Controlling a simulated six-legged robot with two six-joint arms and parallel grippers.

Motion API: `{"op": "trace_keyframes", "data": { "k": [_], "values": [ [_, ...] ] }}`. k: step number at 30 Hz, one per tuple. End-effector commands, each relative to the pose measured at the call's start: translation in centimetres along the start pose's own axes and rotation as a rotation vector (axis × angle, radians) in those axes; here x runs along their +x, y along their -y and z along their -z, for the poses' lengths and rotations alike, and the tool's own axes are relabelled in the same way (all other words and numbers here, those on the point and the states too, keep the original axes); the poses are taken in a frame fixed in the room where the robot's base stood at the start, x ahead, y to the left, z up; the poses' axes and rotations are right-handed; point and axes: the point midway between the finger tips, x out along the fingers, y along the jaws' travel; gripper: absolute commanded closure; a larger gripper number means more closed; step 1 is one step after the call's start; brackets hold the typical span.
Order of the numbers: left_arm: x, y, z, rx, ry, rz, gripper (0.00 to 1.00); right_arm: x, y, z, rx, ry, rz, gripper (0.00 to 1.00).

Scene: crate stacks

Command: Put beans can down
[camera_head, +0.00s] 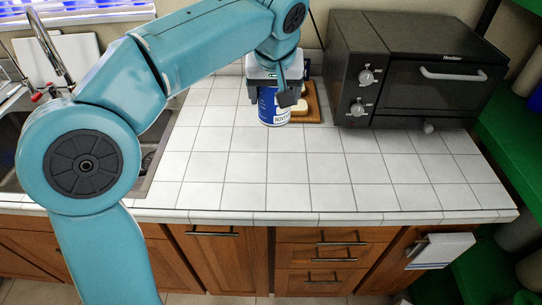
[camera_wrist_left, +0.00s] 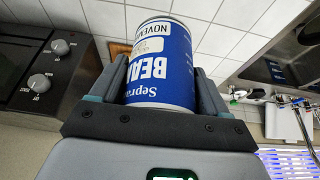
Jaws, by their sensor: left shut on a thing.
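The beans can (camera_head: 272,108) is blue and white. In the head view it is at the back of the white tiled counter (camera_head: 300,175), left of the black oven. My left gripper (camera_head: 275,82) reaches it from above and is shut on it. In the left wrist view the beans can (camera_wrist_left: 160,62) sits between the two fingers of my left gripper (camera_wrist_left: 160,90), its label partly readable. The can's lower end looks close to the tiles; I cannot tell whether it touches them. My right gripper is not in view.
A black toaster oven (camera_head: 420,85) stands right of the can. A wooden board (camera_head: 314,104) with a pale item on it lies just behind and right of the can. A sink (camera_head: 150,150) is at the left. The front of the counter is clear.

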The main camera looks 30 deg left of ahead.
Motion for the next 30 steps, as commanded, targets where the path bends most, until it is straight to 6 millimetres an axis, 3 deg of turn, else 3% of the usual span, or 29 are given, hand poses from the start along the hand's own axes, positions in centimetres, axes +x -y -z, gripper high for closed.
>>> {"op": "trace_keyframes", "data": {
  "k": [3, 12, 24, 30],
  "values": [
    [3.5, 0.3, -1.7, -0.001, 0.002, 0.003, 0.73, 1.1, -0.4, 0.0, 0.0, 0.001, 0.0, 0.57],
    [10.5, 0.2, -4.6, -0.001, 0.001, 0.002, 0.73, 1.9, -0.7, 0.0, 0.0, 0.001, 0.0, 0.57],
    [15.4, -0.1, -6.3, -0.001, 0.001, 0.003, 0.73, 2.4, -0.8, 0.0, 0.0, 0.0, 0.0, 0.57],
    [16.2, -0.1, -6.5, -0.002, -0.002, 0.0, 0.73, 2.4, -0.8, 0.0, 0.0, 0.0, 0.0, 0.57]
  ]
}}
